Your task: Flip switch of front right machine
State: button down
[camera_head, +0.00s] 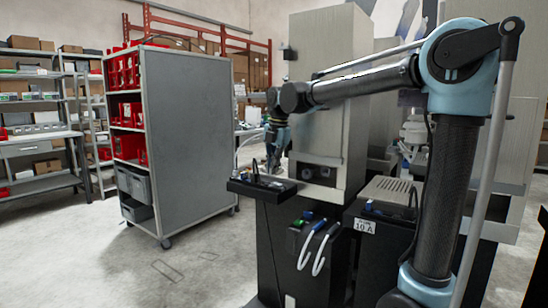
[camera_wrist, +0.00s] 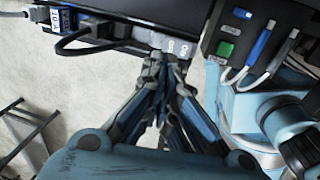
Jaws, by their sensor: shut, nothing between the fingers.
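A tall beige machine (camera_head: 322,100) stands at the centre of the head view on a black base. A black shelf (camera_head: 262,189) with cables and small plugs juts from its left side. My gripper (camera_head: 271,168) points down over this shelf. In the wrist view the gripper (camera_wrist: 163,66) is shut and empty, its fingertips together at the edge of a black housing (camera_wrist: 150,20). A small pale grey marked part (camera_wrist: 176,46), perhaps the switch, sits right at the tips. Contact and the switch position cannot be told. Which machine is the front right one is unclear.
A green button and blue-white cables (camera_wrist: 248,50) are right of the fingers. A low machine marked 10 A (camera_head: 382,205) stands right of the tall one. A grey cabinet with red bins (camera_head: 185,140) stands left. The floor between is free.

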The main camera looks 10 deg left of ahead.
aim_at(271, 187)
jog(key=shift+w+a+f, duration=0.1)
jog(key=shift+a+f, duration=0.05)
jog(key=shift+f, duration=0.75)
jog(key=shift+a+f, duration=0.15)
jog(key=shift+f, duration=0.75)
jog(key=shift+a+f+h, duration=0.25)
jog(key=shift+f+h, duration=0.2)
jog(key=shift+h, duration=0.15)
jog(key=shift+d, duration=0.3)
jog(key=shift+d+r, duration=0.2)
jog(key=shift+d, duration=0.35)
jog(key=shift+r, duration=0.1)
